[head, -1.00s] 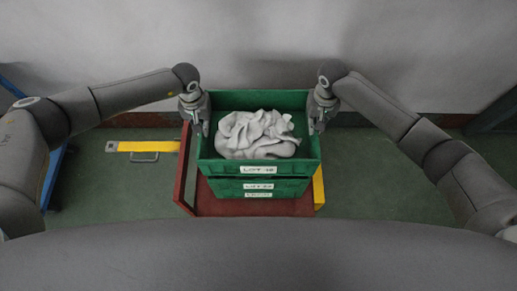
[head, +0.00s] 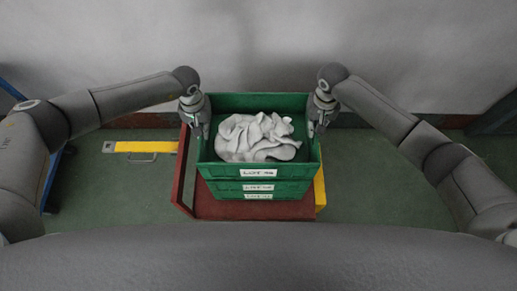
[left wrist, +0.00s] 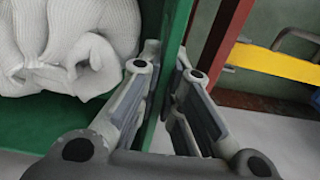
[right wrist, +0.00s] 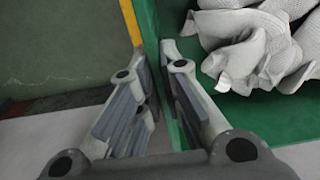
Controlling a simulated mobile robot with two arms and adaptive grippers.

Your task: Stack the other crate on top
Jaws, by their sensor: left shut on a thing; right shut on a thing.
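The top green crate (head: 222,171) holds a crumpled heap of white socks (head: 256,138) and has a white LOT label on its front. My left gripper (head: 202,130) is shut on its left wall, and my right gripper (head: 317,128) is shut on its right wall. Both wrist views show the green wall between the fingers. Below it are green crates (head: 225,188) with two more labels, stacked on a red dolly (head: 214,209). The top crate looks level and lined up over them. Whether it touches the crate below is hard to tell.
A yellow bar with a handle (head: 148,146) lies on the green floor at left. Another yellow part (head: 320,190) shows at the dolly's right side. A grey wall (head: 258,50) stands close behind. Open floor lies on both sides of the dolly.

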